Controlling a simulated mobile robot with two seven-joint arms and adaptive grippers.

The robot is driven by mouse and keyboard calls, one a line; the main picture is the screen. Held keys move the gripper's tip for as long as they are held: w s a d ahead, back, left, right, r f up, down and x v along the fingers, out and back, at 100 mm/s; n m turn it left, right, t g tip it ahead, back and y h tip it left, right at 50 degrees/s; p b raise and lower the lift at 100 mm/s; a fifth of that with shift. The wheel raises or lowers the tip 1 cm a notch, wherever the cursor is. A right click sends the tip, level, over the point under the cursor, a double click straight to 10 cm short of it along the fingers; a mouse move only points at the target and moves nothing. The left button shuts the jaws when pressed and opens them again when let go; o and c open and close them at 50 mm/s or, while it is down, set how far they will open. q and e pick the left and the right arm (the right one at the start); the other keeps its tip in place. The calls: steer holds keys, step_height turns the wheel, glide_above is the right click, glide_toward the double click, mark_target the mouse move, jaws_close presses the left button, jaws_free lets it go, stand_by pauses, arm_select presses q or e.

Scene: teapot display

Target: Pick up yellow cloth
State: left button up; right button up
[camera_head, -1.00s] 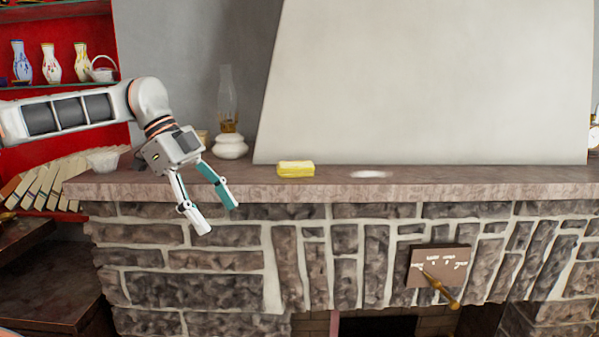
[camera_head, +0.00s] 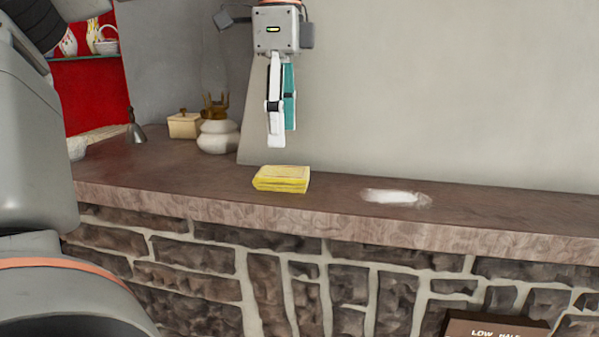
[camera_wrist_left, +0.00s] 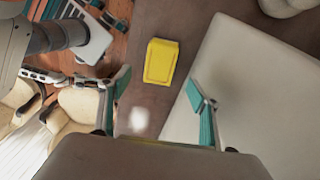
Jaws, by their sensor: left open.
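The yellow cloth (camera_head: 281,179) is a folded, block-like pad lying on the stone mantel shelf (camera_head: 330,208), near its front edge. It also shows in the left wrist view (camera_wrist_left: 161,62), beyond and between the two fingers. My left gripper (camera_head: 282,138) points down above the cloth in the head view, apart from it and empty. In the left wrist view my left gripper (camera_wrist_left: 160,92) has its teal fingers spread wide. My right gripper cannot be made out for certain in these views.
A white powdery patch (camera_head: 395,197) lies on the shelf right of the cloth. A pale sloping chimney wall (camera_head: 430,90) rises behind.

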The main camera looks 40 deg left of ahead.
mark_target(284, 171)
arm_select(q)
steer(key=f, duration=0.3)
steer(key=shift+s, duration=0.2)
steer(key=f, duration=0.3)
steer(key=shift+w+f, duration=0.2)
steer(key=shift+f, duration=0.55)
steer(key=c, duration=1.1)
arm_select(e)
steer(key=shift+s+d+f, duration=0.1)
steer(key=shift+s+f, duration=0.1)
